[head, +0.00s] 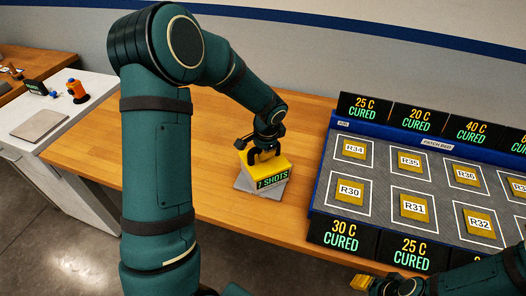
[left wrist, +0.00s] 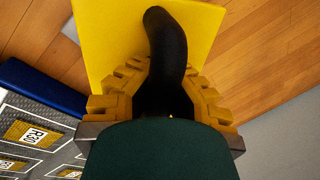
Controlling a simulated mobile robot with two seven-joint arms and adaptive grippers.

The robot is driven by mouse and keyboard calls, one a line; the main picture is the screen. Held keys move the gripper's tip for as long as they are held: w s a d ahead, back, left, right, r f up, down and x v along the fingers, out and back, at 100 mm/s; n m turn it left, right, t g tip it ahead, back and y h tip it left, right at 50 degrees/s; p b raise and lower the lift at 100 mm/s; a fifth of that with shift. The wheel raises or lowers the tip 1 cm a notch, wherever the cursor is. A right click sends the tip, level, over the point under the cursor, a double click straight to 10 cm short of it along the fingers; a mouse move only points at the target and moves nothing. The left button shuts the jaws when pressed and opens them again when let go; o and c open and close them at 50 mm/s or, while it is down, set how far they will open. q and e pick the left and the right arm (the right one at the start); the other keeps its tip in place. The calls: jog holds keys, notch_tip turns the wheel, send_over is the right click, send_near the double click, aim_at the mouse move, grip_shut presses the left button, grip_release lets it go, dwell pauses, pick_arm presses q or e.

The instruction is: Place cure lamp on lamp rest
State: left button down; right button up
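The cure lamp (head: 265,172) is a yellow block with a black handle and a green "7 SHOTS" display on its front. It sits on or just above a grey plate (head: 243,186), likely the lamp rest, on the wooden bench; any gap is hard to tell. My left gripper (head: 264,150) is above the lamp. In the left wrist view, the yellow-padded fingers (left wrist: 165,95) close around the black handle, with the yellow top (left wrist: 110,30) beyond. My right gripper (head: 374,284) is at the bottom edge, partly cut off, its opening unclear.
A blue-edged patch bed (head: 385,150) with several labelled yellow patches and "CURED" signs fills the right of the bench. At left, a white counter (head: 75,115) holds a grey-brown pad (head: 40,125) and an orange item (head: 77,90). Bare wood (head: 125,140) lies left of the lamp.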

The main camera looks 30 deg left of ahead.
aim_at(266, 163)
pick_arm(q)
jog(key=c, duration=1.1)
grip_release()
jog(key=shift+c, duration=0.2)
jog(key=shift+r, duration=0.15)
notch_tip(266, 163, up, 12)
jog(key=s+d+p, duration=0.1)
jog(key=d, duration=0.1)
jog(key=shift+p, duration=0.4)
jog(key=shift+s+f, duration=0.1)
jog(key=shift+f, duration=0.15)
